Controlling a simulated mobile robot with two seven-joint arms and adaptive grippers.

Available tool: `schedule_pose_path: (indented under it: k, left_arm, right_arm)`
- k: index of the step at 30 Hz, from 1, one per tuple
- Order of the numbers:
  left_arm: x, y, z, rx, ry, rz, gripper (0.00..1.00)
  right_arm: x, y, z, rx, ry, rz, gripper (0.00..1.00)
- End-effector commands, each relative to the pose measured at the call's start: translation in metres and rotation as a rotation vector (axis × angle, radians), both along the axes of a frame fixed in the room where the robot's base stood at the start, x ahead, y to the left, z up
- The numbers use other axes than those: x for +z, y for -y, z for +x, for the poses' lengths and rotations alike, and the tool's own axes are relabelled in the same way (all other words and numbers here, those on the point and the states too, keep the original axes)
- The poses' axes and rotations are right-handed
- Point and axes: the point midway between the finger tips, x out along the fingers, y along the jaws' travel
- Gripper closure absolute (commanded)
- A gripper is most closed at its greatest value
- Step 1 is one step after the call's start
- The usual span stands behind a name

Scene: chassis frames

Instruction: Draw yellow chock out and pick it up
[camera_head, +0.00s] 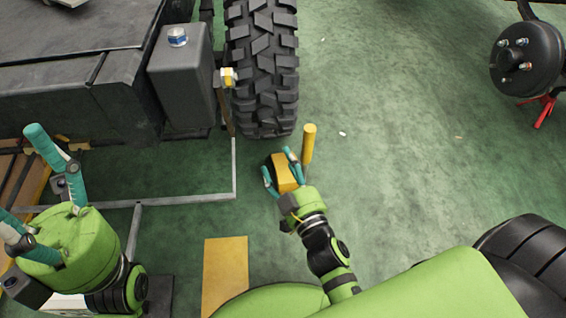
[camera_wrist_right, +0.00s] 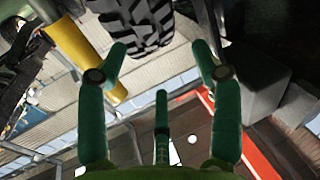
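The yellow chock (camera_head: 285,173), with a dark face on its left side, is on the green floor just in front of the big black tyre (camera_head: 263,70), with a gap between them. My right gripper (camera_head: 279,168) is over the chock, its teal fingers on either side of it. In the right wrist view those fingers (camera_wrist_right: 160,60) are spread, with nothing visibly clamped between them. I cannot pick out the chock there or tell whether a finger touches it. My left gripper (camera_head: 20,178) is at the far left, fingers wide apart and empty.
A yellow post (camera_head: 309,144) stands right beside my right gripper. A grey metal frame (camera_head: 190,199) runs along its left, below a dark grey box (camera_head: 182,75). A yellow panel (camera_head: 225,270) lies nearer me. Open floor spreads right, towards a black wheel hub (camera_head: 525,60).

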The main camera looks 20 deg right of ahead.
Motion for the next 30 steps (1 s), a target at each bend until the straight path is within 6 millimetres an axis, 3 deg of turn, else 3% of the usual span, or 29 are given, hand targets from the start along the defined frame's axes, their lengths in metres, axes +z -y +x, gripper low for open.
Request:
schedule_pose_path:
  k: [1,10,21,30]
  left_arm:
    - [0.0,0.0,0.0,0.0,0.0,0.0,0.35]
    - [0.0,0.0,0.0,0.0,0.0,0.0,0.35]
    - [0.0,0.0,0.0,0.0,0.0,0.0,0.35]
    - [0.0,0.0,0.0,0.0,0.0,0.0,0.35]
  right_arm:
    - [0.007,-0.024,0.0,-0.104,-0.022,0.203,0.34]
    - [0.007,-0.022,-0.006,-0.095,-0.017,0.188,0.34]
    - [0.001,-0.007,-0.059,-0.029,-0.007,0.062,0.34]
    - [0.0,-0.001,-0.081,0.0,0.001,0.01,0.34]
